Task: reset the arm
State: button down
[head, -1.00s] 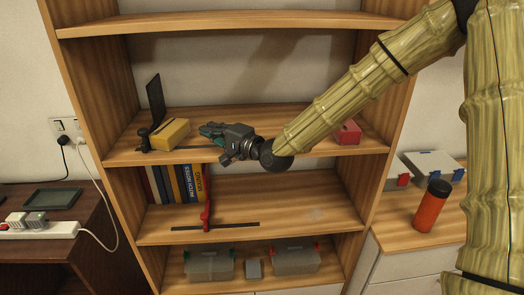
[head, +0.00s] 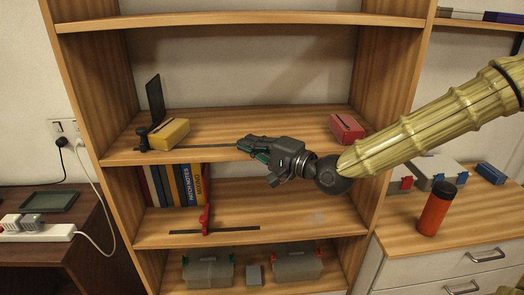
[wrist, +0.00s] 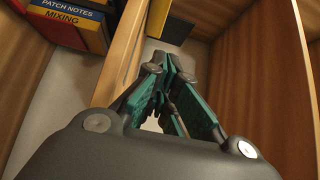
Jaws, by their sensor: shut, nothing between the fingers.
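My gripper (head: 252,150) is in front of the bookcase's middle shelf in the head view, its fingers pointing left. The fingers (wrist: 172,62) come together at the tips in the wrist view, with nothing between them. My arm reaches in from the right side of the head view.
The wooden bookcase shelf (head: 230,149) holds a yellow box (head: 170,133), a black bookend (head: 155,98) and a red box (head: 346,127). Below stand several books (head: 173,186) and a red bookend (head: 206,200). An orange bottle (head: 436,210) stands on the right counter.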

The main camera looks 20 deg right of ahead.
jog(key=shift+v, duration=1.8)
jog(key=shift+a+f, duration=0.1)
